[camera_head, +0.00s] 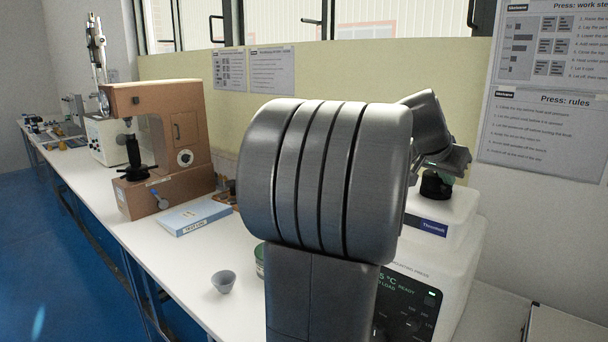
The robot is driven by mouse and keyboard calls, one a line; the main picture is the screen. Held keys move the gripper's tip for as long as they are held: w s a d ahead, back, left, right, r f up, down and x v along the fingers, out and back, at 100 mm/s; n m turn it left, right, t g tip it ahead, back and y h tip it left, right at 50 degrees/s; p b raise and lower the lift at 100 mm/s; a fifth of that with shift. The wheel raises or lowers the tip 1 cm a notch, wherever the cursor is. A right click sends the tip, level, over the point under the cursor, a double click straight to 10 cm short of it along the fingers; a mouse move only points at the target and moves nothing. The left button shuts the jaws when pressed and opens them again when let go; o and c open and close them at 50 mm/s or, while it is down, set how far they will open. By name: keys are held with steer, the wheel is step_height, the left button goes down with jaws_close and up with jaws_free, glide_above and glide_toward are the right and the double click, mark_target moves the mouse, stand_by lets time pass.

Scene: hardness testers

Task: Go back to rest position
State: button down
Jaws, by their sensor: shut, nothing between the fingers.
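My arm fills the middle of the head view, with a large ribbed grey joint in front. Its far end bends down at the right, where part of my gripper (455,160) shows. It is shut with nothing held, and much of it is hidden behind my arm. It is above the white mounting press (460,235), close to the black knob (436,186) on top; I cannot tell whether they touch. The press is partly hidden by my arm.
A brown hardness tester (180,135) stands on the white bench (180,270) at the left. More instruments stand farther back. Blue floor (50,250) is clear at the left.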

steer(key=shift+a, duration=0.1)
steer(key=v, duration=1.2)
steer(key=x, duration=1.2)
steer(key=d+p, duration=0.2)
steer(key=d, duration=0.1)
steer(key=d+p, duration=0.1)
steer(key=d, duration=0.1)
steer(key=shift+s+d+f, duration=0.15)
steer(key=shift+s+f, duration=0.15)
steer(key=shift+s, duration=0.1)
steer(key=w+d+n+t+y+p, duration=0.2)
steer(key=w+d+n+y+p, duration=0.1)
steer(key=d+p, duration=0.4)
steer(key=shift+w+d+n+t, duration=0.3)
steer(key=shift+w+d+n, duration=0.3)
steer(key=shift+d+n, duration=0.8)
steer(key=shift+w+d, duration=0.1)
steer(key=shift+d, duration=0.15)
